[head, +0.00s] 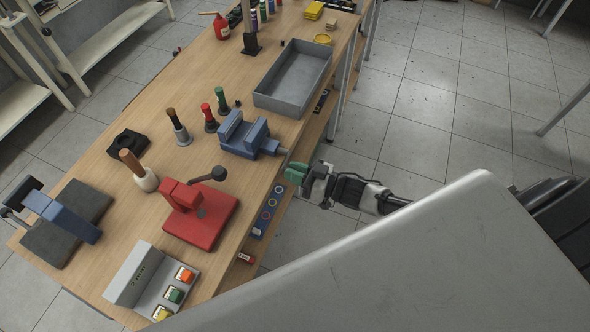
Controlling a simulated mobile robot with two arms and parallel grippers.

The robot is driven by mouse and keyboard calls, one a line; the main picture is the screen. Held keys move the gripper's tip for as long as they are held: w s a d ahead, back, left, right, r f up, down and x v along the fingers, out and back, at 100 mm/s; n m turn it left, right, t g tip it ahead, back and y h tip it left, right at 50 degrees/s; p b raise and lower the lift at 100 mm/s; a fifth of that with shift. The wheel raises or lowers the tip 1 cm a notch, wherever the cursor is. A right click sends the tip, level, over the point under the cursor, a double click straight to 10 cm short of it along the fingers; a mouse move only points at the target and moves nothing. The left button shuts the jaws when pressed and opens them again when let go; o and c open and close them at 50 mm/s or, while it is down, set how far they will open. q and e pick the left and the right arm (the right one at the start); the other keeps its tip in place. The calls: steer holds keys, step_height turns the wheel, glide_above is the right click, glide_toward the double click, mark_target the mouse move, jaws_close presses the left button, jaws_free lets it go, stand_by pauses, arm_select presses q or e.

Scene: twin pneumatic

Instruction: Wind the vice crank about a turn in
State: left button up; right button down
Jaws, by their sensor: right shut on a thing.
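The blue vice (238,137) stands at the right edge of the wooden bench, with its screw end facing the bench's outer side. A short grey piece of its crank (283,151) shows at that end; the rest is hidden at my gripper. My right gripper (297,172), with green finger pads, is just off the bench edge beside the crank. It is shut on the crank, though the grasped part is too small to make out. My left gripper is not in view.
A grey tray (293,80) sits behind the vice. A red clamp press (199,213), a button box (151,284) and a blue press on a dark pad (62,215) stand nearer. Several handled tools stand left of the vice. Floor is open to the right.

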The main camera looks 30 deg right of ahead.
stand_by(0.3)
steer(key=c, duration=1.1)
jaws_free()
steer(key=shift+r, duration=0.1)
steer(key=b+v, duration=0.1)
steer(key=v, duration=1)
steer(key=shift+b, duration=0.35)
